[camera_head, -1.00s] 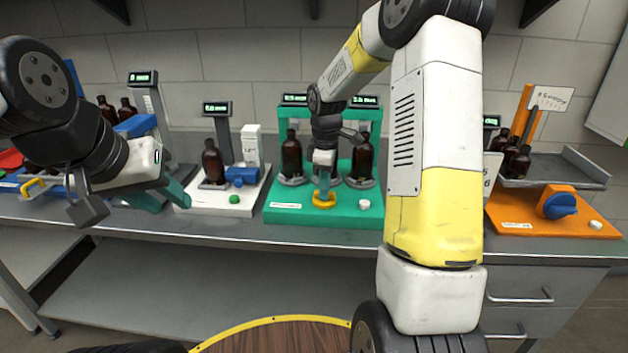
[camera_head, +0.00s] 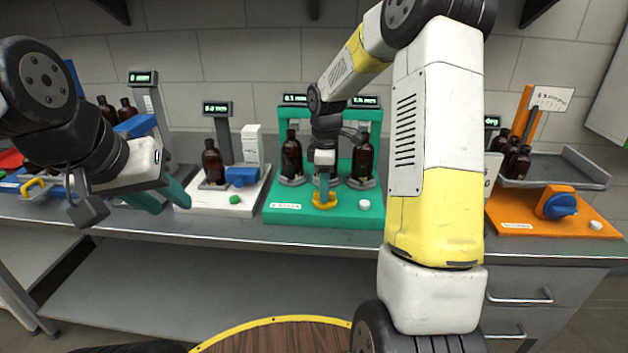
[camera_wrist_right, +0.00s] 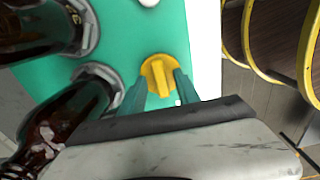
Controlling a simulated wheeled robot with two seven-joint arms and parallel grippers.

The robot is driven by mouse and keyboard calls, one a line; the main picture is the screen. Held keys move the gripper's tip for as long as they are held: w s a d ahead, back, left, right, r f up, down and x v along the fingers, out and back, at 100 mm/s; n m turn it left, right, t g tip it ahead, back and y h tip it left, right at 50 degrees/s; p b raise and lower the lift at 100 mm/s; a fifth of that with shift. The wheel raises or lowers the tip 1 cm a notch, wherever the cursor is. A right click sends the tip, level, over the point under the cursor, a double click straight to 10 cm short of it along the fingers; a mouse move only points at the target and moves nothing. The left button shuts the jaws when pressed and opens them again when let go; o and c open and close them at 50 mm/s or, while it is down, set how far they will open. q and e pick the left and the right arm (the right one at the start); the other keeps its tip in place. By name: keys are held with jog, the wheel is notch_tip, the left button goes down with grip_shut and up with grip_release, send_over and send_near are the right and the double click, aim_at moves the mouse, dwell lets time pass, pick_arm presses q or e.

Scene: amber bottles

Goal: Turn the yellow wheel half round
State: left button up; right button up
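The yellow wheel (camera_head: 324,204) sits at the front of the green station (camera_head: 285,215). In the right wrist view the wheel (camera_wrist_right: 158,68) is a round knob with a raised bar across it. My right gripper (camera_head: 324,190) points down at it. In the wrist view its two teal fingers (camera_wrist_right: 161,80) stand apart on either side of the bar, with gaps seeming to show; contact is unclear. My left gripper (camera_head: 172,204) is open and empty, in front of the white station at the left.
Amber bottles (camera_head: 291,155) stand on the green station behind the wheel, close to my right gripper. A white button (camera_head: 364,204) is right of the wheel. The white station (camera_head: 250,198) is left, and the orange station (camera_head: 520,222) with a blue knob (camera_head: 560,206) is right.

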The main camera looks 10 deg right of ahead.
notch_tip(320, 180, up, 8)
jog(key=shift+f, duration=0.1)
dwell(0.4)
jog(key=shift+s+r, duration=0.15)
jog(key=shift+r, duration=0.05)
jog(key=s+a+r+m+t+y, duration=0.1)
jog(key=s+r+m+t, duration=0.2)
jog(key=s+m, duration=0.4)
jog(key=s+a+r+m+t+y, duration=0.1)
jog(key=s+r+m+t, duration=0.2)
jog(key=s, duration=1.4)
notch_tip(320, 180, up, 4)
jog(key=m, duration=0.4)
jog(key=shift+s+a+f, duration=0.2)
jog(key=shift+s+a, duration=0.05)
jog(key=shift+s, duration=0.15)
